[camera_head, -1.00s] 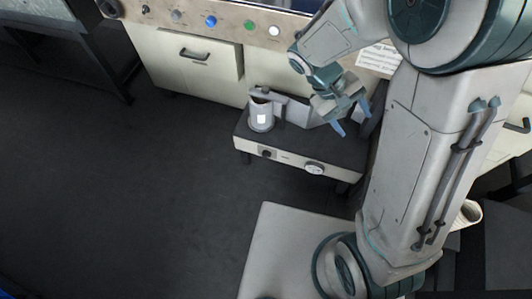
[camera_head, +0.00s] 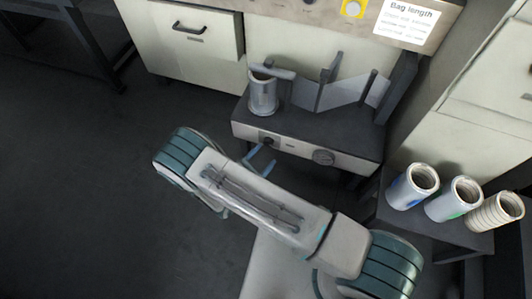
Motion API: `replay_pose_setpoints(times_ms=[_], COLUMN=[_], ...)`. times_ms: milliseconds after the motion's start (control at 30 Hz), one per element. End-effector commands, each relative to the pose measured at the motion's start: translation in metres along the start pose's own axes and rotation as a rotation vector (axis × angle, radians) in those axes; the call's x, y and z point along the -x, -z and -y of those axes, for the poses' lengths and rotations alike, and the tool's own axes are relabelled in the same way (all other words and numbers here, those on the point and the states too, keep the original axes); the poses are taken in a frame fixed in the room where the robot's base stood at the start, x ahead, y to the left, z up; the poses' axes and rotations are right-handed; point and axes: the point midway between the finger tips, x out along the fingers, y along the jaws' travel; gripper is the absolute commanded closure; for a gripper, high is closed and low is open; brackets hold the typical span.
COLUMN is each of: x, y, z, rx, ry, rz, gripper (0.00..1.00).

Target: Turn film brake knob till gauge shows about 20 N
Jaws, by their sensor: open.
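The film brake knob (camera_head: 268,140) is a small dark knob on the pale front panel of the film stand. The round gauge (camera_head: 323,157) sits to its right on the same panel; its reading is too small to tell. My gripper (camera_head: 261,156) is just in front of the panel, close below the knob, with its blue fingers apart. I cannot tell whether a finger touches the knob. My arm hides the rest of the gripper. A film roll (camera_head: 263,97) stands upright on the stand's left, with film running right past dark posts.
Several rolls, one of them here (camera_head: 412,186), stand on a dark side table (camera_head: 385,212) at the right. A cream cabinet (camera_head: 187,50) with a drawer is behind the stand. A "Bag length" sign (camera_head: 405,22) is above. The dark floor at the left is clear.

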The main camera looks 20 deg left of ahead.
Motion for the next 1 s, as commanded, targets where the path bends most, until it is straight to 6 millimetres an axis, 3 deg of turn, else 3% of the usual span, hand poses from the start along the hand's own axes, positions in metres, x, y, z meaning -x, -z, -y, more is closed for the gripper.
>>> replay_pose_setpoints(times_ms=[33,200,433,567,1000], x=[0.010,0.032,0.035,0.018,-0.067], y=[0.027,0.070,0.087,0.089,0.101], z=[0.016,0.039,0.046,0.041,0.018], rx=[0.025,0.067,0.079,0.078,0.078], ry=[-0.065,-0.218,-0.280,-0.277,-0.275], rz=[-0.026,-0.095,-0.124,-0.121,-0.121], gripper=[0.41,0.41,0.41,0.41,0.41])
